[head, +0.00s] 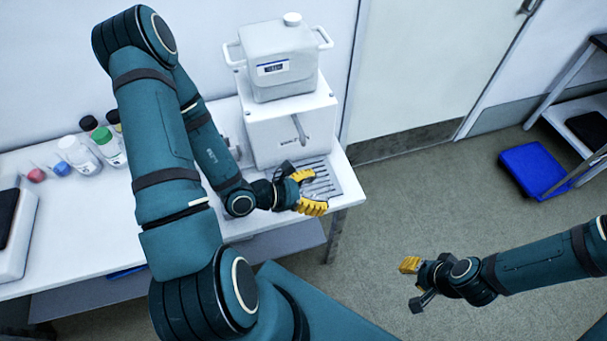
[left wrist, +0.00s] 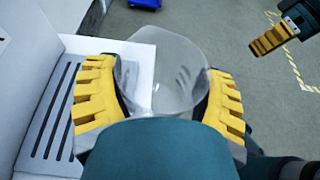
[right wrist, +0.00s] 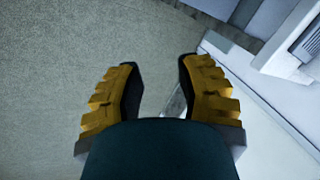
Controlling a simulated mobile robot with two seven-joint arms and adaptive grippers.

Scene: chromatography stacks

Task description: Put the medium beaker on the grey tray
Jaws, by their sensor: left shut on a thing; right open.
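A clear beaker (left wrist: 165,75) is held between the yellow fingers of my left gripper (head: 308,192), which is shut on it. In the head view the beaker is too faint to make out. A grey tray with dark slots (head: 331,184) lies on the bench's right end, in front of the white apparatus. In the left wrist view the slotted grey tray (left wrist: 45,120) is left of the held beaker. Whether the beaker touches anything below is not clear. My right gripper (head: 412,283) is open and empty over the floor, and its parted fingers show in the right wrist view.
A white apparatus (head: 291,128) with a lidded container (head: 280,60) on top stands behind the tray. Several capped bottles (head: 106,146) stand at the bench's left. The bench (head: 90,225) ends just right of the tray. A blue bin (head: 533,171) is on the floor.

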